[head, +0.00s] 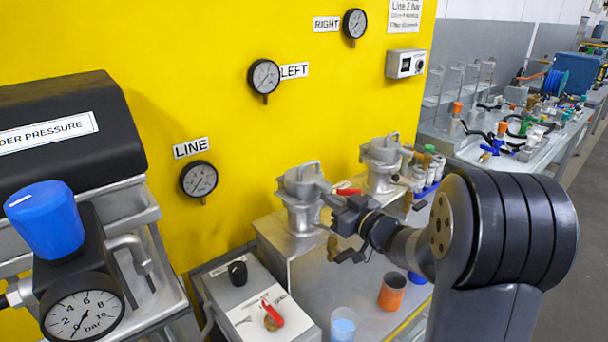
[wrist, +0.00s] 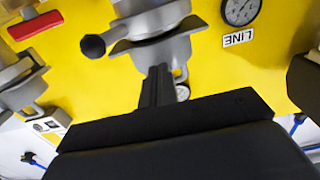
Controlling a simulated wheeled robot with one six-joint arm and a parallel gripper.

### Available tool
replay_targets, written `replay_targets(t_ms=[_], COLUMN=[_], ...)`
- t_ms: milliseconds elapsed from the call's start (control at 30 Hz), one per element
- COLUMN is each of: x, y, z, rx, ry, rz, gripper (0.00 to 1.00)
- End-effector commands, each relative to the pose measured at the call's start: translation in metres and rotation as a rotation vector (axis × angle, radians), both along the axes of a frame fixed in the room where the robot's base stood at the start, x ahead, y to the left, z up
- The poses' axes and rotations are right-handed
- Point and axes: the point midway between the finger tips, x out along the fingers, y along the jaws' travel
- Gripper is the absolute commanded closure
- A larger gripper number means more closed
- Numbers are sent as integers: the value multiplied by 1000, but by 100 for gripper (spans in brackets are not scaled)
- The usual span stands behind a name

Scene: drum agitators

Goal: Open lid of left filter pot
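The left filter pot (head: 302,218) is a silver-grey metal pot on a grey bench against the yellow panel, its lid (head: 300,183) with a raised handle seated on top. In the wrist view, which is turned upside down, the left pot (wrist: 150,22) fills the top middle, with a black ball knob (wrist: 93,46) on a stem beside it. My gripper (head: 326,200) is beside the pot, on its right side in the head view. Its two fingers (wrist: 158,74) look close together, pointing at the pot, with nothing visible between them. Whether they touch the pot is unclear.
The right filter pot (head: 382,172) stands behind, and a red handle (head: 349,191) lies between the pots. A grey box (head: 244,309) with a red-handled valve (head: 272,313) is front left.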

Motion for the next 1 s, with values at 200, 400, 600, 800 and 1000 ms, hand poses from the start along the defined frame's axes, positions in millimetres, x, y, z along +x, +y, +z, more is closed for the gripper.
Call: replay_targets(t_ms=[200, 400, 600, 800, 1000], x=[3, 3, 4, 8, 14], y=[2, 2, 2, 5, 10], z=[26, 26, 28, 44, 62], rx=[0, 0, 0, -1, 0], ry=[-2, -2, -2, -3, -2], rz=[1, 0, 0, 0, 1], gripper=[100, 100, 100, 100, 100])
